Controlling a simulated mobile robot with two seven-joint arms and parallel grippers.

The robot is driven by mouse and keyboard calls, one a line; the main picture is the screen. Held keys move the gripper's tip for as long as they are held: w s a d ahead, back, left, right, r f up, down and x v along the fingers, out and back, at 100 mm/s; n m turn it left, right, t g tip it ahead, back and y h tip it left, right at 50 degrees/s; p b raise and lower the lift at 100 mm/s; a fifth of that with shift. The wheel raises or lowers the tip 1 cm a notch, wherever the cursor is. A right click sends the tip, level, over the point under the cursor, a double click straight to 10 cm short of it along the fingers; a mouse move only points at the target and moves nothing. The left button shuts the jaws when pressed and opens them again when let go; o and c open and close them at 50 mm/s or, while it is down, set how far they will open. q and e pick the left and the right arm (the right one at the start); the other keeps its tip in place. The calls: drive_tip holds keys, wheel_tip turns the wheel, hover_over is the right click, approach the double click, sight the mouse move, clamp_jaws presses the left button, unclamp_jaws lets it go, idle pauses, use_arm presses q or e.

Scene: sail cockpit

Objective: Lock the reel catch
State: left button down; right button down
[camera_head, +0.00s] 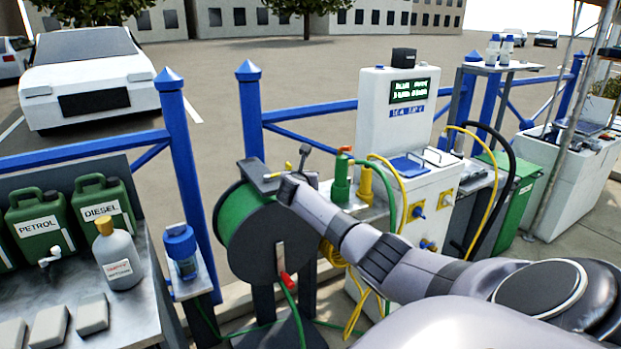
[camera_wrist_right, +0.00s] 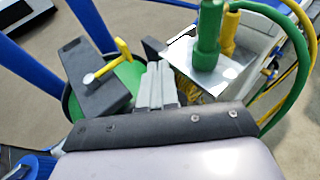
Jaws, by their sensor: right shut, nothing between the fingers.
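The hose reel (camera_head: 246,238) stands by the blue railing, with a green drum and grey side plates. A yellow catch lever (camera_head: 278,174) sits on the dark grey block on top of the reel. In the right wrist view, the yellow lever (camera_wrist_right: 123,48) sticks up from its pivot on the dark block (camera_wrist_right: 92,95), left of my fingers. My right gripper (camera_wrist_right: 157,86) is shut and empty, beside the block and apart from the lever. In the head view my right arm reaches over the reel's right side. My left gripper is not in view.
A red crank handle (camera_head: 287,280) hangs at the reel's front. Green and yellow nozzles (camera_head: 341,178) with hoses stand close to the right. A white pump cabinet (camera_head: 395,115) is behind them. A metal bench (camera_head: 150,285) with fuel cans is at the left.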

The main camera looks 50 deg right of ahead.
drive_tip(key=s+a+r+p, duration=0.1)
drive_tip(key=s+a+r, duration=0.1)
drive_tip(key=s, duration=0.3)
drive_tip(key=shift+a, duration=0.6)
idle(0.3)
drive_tip(key=s+a+f+m+t+y, duration=0.1)
drive_tip(key=s+a+f+m+y, duration=0.25)
drive_tip(key=a+f, duration=0.7)
drive_tip(key=s+a+f+m+t+y, duration=0.1)
drive_tip(key=s+a+f+m+y, duration=0.3)
drive_tip(key=a+f, duration=0.65)
drive_tip(key=s+a+f+m+y, duration=0.2)
drive_tip(key=s+a+m+y, duration=0.5)
drive_tip(key=s+a+m, duration=0.7)
drive_tip(key=s+a, duration=0.4)
drive_tip(key=a, duration=0.2)
drive_tip(key=shift+a+f+t, duration=0.35)
drive_tip(key=shift+t, duration=0.05)
drive_tip(key=shift+s+m, duration=0.1)
drive_tip(key=shift+m, duration=0.15)
